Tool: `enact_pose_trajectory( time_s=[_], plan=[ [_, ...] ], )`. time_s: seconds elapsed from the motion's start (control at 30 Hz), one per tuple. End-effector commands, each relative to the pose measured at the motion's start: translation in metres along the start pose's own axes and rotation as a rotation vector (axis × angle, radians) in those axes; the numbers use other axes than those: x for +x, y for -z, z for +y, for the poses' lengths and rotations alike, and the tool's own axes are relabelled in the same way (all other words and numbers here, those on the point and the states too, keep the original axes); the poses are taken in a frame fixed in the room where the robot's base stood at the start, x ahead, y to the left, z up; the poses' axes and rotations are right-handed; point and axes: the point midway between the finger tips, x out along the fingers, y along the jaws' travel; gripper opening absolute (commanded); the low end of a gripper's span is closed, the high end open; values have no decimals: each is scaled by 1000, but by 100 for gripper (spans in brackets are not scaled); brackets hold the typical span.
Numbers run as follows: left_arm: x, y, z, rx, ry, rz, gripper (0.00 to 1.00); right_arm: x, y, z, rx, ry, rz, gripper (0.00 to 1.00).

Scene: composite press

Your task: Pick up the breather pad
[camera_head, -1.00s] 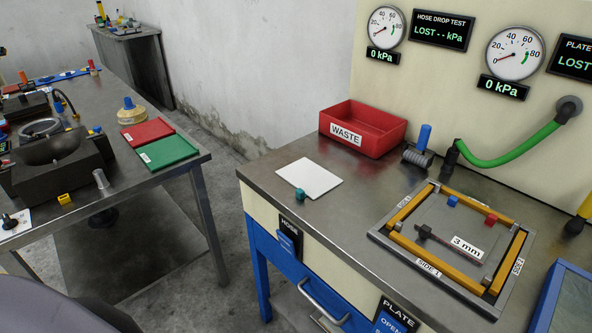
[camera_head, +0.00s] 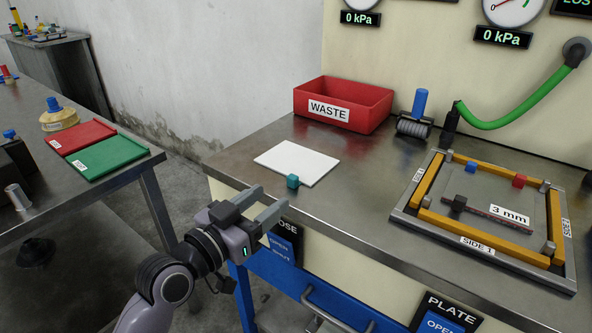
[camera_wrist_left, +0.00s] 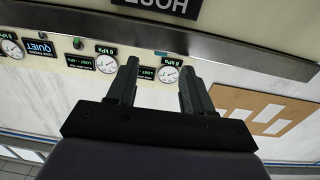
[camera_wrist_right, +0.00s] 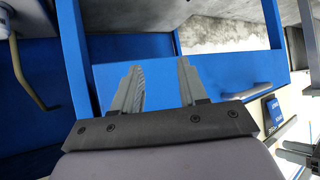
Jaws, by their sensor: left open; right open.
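A flat white pad (camera_head: 303,160), which looks like the breather pad, lies on the steel bench near its left front corner. A teal block (camera_head: 293,182) sits at the pad's near edge. My left gripper (camera_head: 267,198) is open and empty in front of the bench edge, close to the teal block and apart from it. Its spread fingers also show in the left wrist view (camera_wrist_left: 160,68); the pad is not visible there. My right gripper (camera_wrist_right: 159,66) is open and empty in the right wrist view, facing blue panels, and is out of the head view.
A red waste bin (camera_head: 343,101) stands behind the pad. A roller with a blue handle (camera_head: 419,103) is right of it. A yellow-edged frame (camera_head: 480,243) lies farther right. Green (camera_head: 107,160) and red (camera_head: 80,136) trays lie on the left table, across a floor gap.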

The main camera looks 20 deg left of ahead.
Motion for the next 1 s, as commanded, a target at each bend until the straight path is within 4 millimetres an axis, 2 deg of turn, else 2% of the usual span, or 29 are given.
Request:
enact_pose_trajectory(
  time_s=[0.5, 0.83, 0.9, 1.0],
  plan=[
    [56, 1, -2, -1, 1, -3, 51, 1, -1, 2, -4, -4, 1, 43],
    [61, 1, -2, -1, 1, -4, 51, 0, -4, 1, 1, -3, -5, 43],
    [61, 1, -2, 0, 1, -4, 28, 0, -5, 1, 3, -3, -6, 43],
    [61, 1, -2, 0, 1, -4, 0, -1, -6, 1, 5, -3, -7, 43]
  ],
)
